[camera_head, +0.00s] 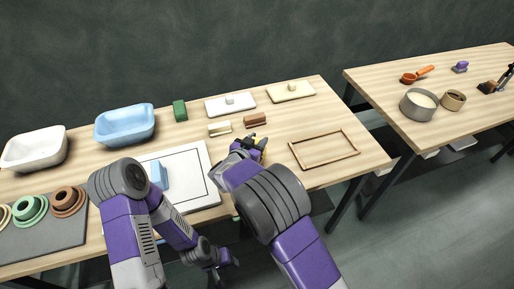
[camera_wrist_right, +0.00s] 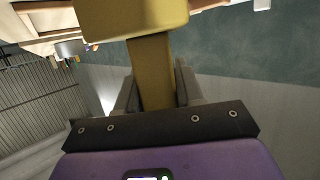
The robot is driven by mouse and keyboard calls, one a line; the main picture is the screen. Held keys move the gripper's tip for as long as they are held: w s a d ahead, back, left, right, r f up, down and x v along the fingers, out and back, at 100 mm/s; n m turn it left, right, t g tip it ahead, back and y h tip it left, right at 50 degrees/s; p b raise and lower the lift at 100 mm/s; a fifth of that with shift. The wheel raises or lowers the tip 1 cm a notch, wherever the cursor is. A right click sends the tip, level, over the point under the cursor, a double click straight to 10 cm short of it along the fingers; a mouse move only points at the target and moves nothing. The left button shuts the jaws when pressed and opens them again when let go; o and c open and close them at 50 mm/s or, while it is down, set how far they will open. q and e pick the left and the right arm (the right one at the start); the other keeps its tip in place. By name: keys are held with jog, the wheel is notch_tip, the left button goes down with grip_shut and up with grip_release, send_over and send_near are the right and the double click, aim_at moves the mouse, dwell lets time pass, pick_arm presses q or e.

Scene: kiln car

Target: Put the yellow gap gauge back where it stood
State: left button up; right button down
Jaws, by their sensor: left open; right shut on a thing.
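The yellow gap gauge (camera_wrist_right: 152,70) is in my right gripper (camera_wrist_right: 157,88), which is shut on its narrow part; the wider block end sticks out beyond the fingers. In the head view only a small yellow bit of the gauge (camera_head: 263,142) shows past my right gripper (camera_head: 252,146), which is over the table, left of the wooden frame and near the brown block. My left gripper (camera_head: 226,268) is open and low in front of the table's front edge, apart from the gauge.
A white board (camera_head: 202,190) with a blue block (camera_head: 158,175) lies left of my right gripper. Brown (camera_head: 255,120) and cream (camera_head: 219,128) blocks are behind it. The wooden frame (camera_head: 297,157) lies right. White (camera_head: 34,150) and blue (camera_head: 125,125) basins stand back left. A second table (camera_head: 450,125) is right.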

jog(key=shift+f, duration=1.05)
jog(key=shift+f+b, duration=0.2)
jog(key=shift+b, duration=0.1)
jog(key=c, duration=0.7)
grip_release()
jog(key=shift+r, duration=0.1)
jog(key=shift+s+a+r, duration=0.15)
jog(key=shift+s, duration=0.05)
jog(key=p+v, duration=0.3)
jog(key=v, duration=0.8)
jog(key=shift+s, duration=0.25)
